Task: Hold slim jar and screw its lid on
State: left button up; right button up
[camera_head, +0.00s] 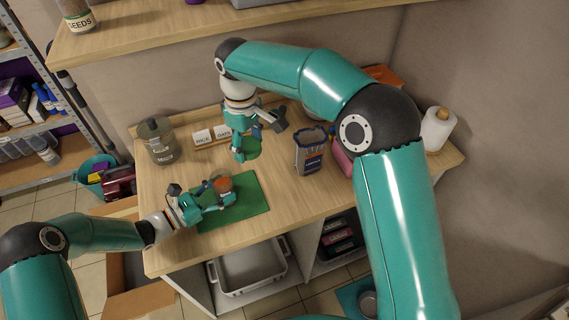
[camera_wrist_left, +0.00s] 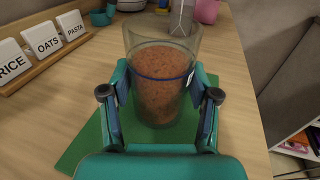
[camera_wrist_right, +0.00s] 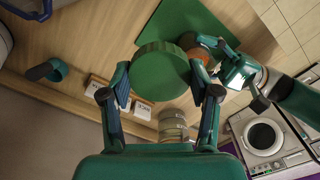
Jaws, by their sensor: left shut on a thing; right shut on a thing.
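The slim jar (camera_wrist_left: 160,85) is clear glass with reddish-brown grains inside and an open top. It stands upright over the green mat (camera_head: 252,206). My left gripper (camera_wrist_left: 160,108) is shut around its sides; in the head view it hides part of the jar (camera_head: 222,186). The round green lid (camera_wrist_right: 160,72) is between the fingers of my right gripper (camera_wrist_right: 160,88), which is shut on it. In the head view the lid (camera_head: 252,148) is behind the jar, apart from it. The jar is partly hidden behind the lid in the right wrist view.
A large lidded jar (camera_head: 160,141) stands at the back left, beside a wooden rack with label cards (camera_head: 203,137). A wall shelf (camera_head: 170,32) hangs above.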

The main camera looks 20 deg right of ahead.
jog(key=a+r+n, duration=0.1)
jog(key=a+r, duration=0.1)
jog(key=a, duration=0.6)
notch_tip(320, 180, down, 7)
dwell(0.8)
jog(key=shift+f, duration=0.8)
dwell(1.3)
jog(key=shift+m, duration=1.4)
